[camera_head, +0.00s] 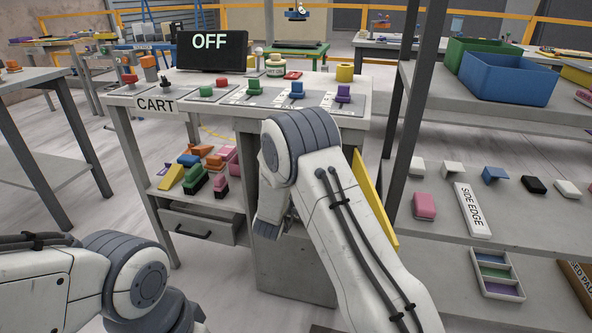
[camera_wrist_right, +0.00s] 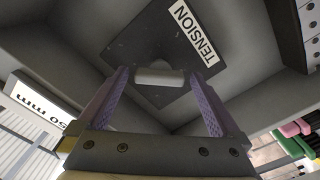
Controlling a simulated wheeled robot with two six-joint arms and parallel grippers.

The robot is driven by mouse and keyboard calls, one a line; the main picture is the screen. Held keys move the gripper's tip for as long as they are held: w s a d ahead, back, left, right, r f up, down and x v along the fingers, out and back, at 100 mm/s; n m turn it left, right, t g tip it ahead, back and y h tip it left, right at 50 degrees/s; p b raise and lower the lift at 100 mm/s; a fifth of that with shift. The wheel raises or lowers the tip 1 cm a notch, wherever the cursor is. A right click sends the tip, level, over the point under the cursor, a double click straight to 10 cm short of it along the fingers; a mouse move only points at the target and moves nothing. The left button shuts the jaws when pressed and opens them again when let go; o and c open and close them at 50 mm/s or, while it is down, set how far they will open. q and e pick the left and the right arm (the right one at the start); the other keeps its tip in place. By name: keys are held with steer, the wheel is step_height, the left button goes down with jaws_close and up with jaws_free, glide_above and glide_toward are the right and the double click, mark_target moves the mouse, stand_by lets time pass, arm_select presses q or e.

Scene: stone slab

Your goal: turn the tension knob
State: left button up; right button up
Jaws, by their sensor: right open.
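In the right wrist view, the tension knob (camera_wrist_right: 160,77) is a pale grey rounded bar on a dark square plate (camera_wrist_right: 136,50). The plate has a white label (camera_wrist_right: 194,33) reading TENSION. My right gripper (camera_wrist_right: 158,73) is open, with its two purple-grey fingers on either side of the knob. I see a gap at each side and cannot tell how far the tips are from the plate. In the head view my right arm reaches down at the cart's front and hides the knob. My left gripper is out of view; only its arm shows.
The cart (camera_head: 137,104) carries several coloured controls and a dark screen (camera_head: 212,51) reading OFF. Coloured blocks (camera_head: 196,172) lie on its lower shelf above a drawer (camera_head: 204,226). A shelf unit (camera_head: 439,188) stands close at the right. Grey walls surround the plate.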

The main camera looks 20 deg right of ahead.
steer(key=shift+x, duration=0.95)
steer(key=shift+a, duration=0.1)
steer(key=c, duration=1.3)
